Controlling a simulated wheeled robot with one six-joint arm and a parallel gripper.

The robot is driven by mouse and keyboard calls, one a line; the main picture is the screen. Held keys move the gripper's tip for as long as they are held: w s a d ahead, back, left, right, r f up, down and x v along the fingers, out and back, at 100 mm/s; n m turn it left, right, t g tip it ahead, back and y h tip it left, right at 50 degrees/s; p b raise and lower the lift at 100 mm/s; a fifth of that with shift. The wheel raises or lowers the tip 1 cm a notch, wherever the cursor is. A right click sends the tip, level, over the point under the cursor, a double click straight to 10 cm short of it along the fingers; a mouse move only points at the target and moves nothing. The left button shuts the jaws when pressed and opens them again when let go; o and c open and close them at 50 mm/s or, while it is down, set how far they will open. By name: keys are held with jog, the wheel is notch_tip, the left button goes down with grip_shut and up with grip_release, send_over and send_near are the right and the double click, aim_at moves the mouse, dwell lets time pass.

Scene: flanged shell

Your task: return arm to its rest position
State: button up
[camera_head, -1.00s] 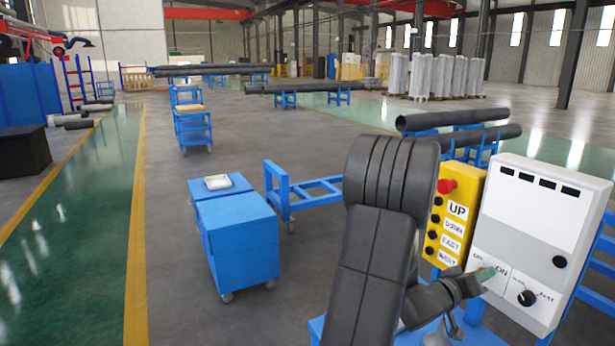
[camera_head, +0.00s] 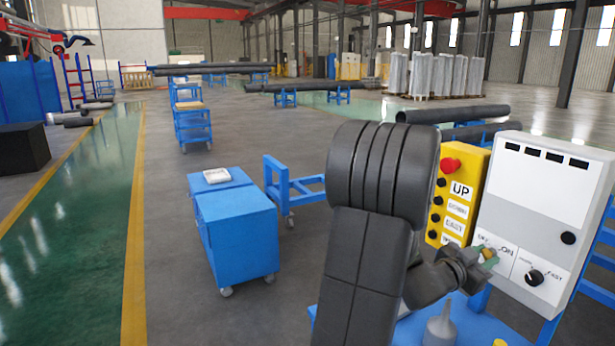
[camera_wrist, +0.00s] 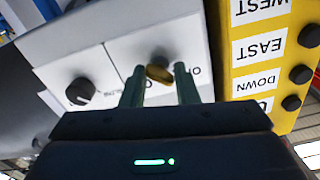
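My gripper (camera_head: 478,262) is at the front of the white control panel (camera_head: 545,195), at its lower left part. In the wrist view my gripper (camera_wrist: 158,86) has its two green-grey fingers apart, with nothing clamped between them. My dark arm rises in the middle right of the head view, bent at the elbow.
A yellow button box (camera_head: 460,195) with labelled buttons stands left of the panel. A black rotary knob (camera_head: 533,277) is right of my gripper. A blue cart (camera_head: 235,235) stands to the left. Dark pipes (camera_head: 452,114) lie behind the panel. The floor to the left is open.

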jog(key=shift+m+b, duration=1.3)
jog(key=shift+m, duration=1.9)
